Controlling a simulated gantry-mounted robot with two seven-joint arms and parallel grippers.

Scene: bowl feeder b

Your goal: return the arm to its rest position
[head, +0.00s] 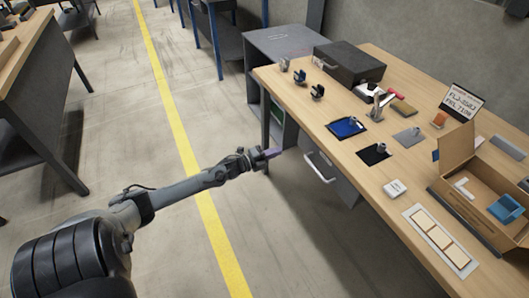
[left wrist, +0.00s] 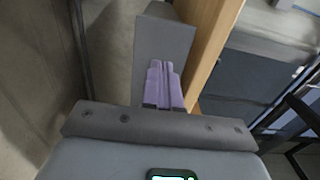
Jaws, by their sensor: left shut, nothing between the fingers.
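My left arm reaches in from the lower left of the head view, over the floor. My left gripper (head: 272,153) is off the near left side of the wooden workbench (head: 300,115), apart from everything on its top. In the left wrist view the purple fingers of the gripper (left wrist: 164,80) lie side by side, shut, with nothing between them. The bench edge (left wrist: 212,45) shows beside the fingers there. My right gripper is in neither view.
On the bench are a blue tray (head: 347,127), a black case (head: 349,64), a cardboard box (head: 470,205) and several small parts. Grey drawers (head: 322,170) hang under the bench. Open floor with a yellow line (head: 178,145) lies left of it.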

